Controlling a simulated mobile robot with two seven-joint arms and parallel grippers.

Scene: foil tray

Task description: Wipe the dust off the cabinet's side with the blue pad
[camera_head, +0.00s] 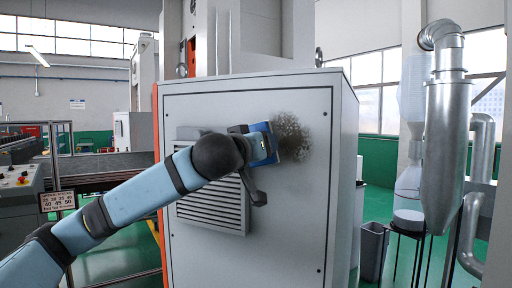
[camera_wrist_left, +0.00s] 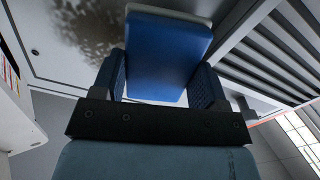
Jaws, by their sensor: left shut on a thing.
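The grey cabinet (camera_head: 285,240) stands in the middle of the head view, with its flat side facing me. A dark, speckled dust patch (camera_head: 292,140) is on the upper right part of that side; the dust (camera_wrist_left: 88,28) also shows at the top left of the left wrist view. My left gripper (camera_head: 258,147) is shut on the blue pad (camera_wrist_left: 168,58). The pad (camera_head: 266,140) is at the left edge of the dust and hides part of it. I cannot tell whether the pad touches the cabinet. My right gripper is in neither view.
A louvred vent (camera_head: 215,205) is on the cabinet's side, left of and below the pad, partly behind my left arm. A grey bin (camera_head: 373,250) and metal ducting (camera_head: 447,140) stand to the right. A control box (camera_head: 22,185) is at the far left.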

